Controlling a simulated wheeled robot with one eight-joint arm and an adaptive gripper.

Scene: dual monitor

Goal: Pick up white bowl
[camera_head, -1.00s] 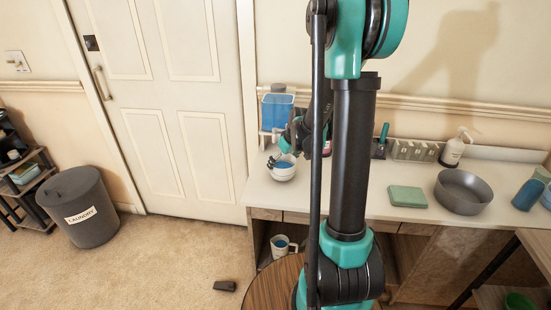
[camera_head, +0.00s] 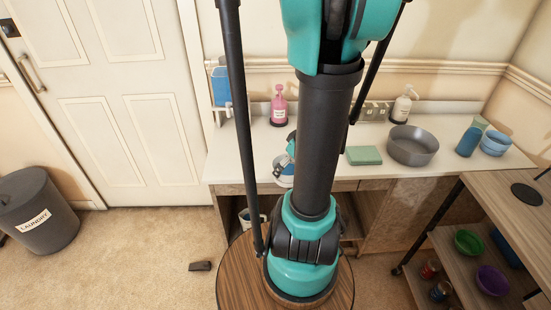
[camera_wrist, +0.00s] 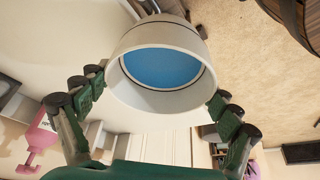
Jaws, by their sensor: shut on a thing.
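The white bowl (camera_wrist: 158,68) has a blue inside and fills the top middle of the wrist view, with its opening facing the camera. My gripper (camera_wrist: 155,95) is shut on it, one dark green finger at each side of the bowl's wall. In the head view the bowl (camera_head: 284,176) shows just left of my dark arm column, and part of my gripper (camera_head: 290,150) shows right above it. My arm hides the rest of both. I cannot tell from this view how far the bowl is above the counter.
The white counter (camera_head: 240,160) holds a pink pump bottle (camera_head: 279,104), a green block (camera_head: 363,155), a grey basin (camera_head: 412,145), a white dispenser (camera_head: 402,103) and blue cups (camera_head: 468,141). A wooden shelf unit (camera_head: 500,205) stands at right. A laundry bin (camera_head: 37,211) stands at left.

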